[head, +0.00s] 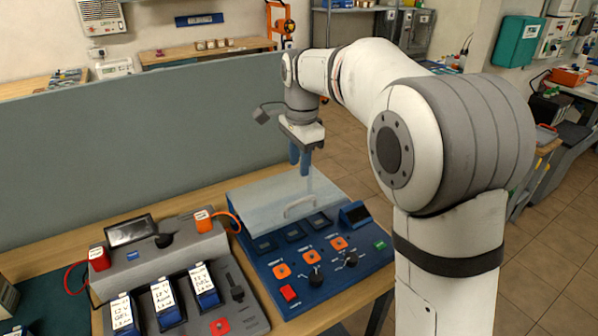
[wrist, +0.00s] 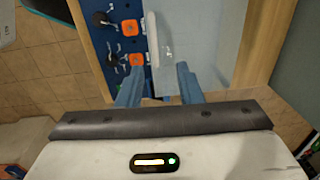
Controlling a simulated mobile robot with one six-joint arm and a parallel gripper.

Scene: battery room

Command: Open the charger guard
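The blue charger (head: 335,268) stands on the wooden bench, with orange sockets, black knobs and small dark displays on its front part. The charger guard (head: 262,205) is a clear, pale panel lying down over the charger's rear part, with a light handle (head: 299,206) at its front edge. My gripper (head: 300,168) points down above the guard, its blue fingers apart and empty. In the wrist view, the pale handle (wrist: 152,45) runs between the lines of the open fingers (wrist: 158,88), beside the clear guard (wrist: 198,42). Contact between fingers and handle does not show.
A grey battery unit (head: 165,262) with several labelled batteries stands left of the charger. A grey partition (head: 140,150) rises behind the bench. The tiled floor (head: 545,235) to the right is open. My arm covers the bench's right side.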

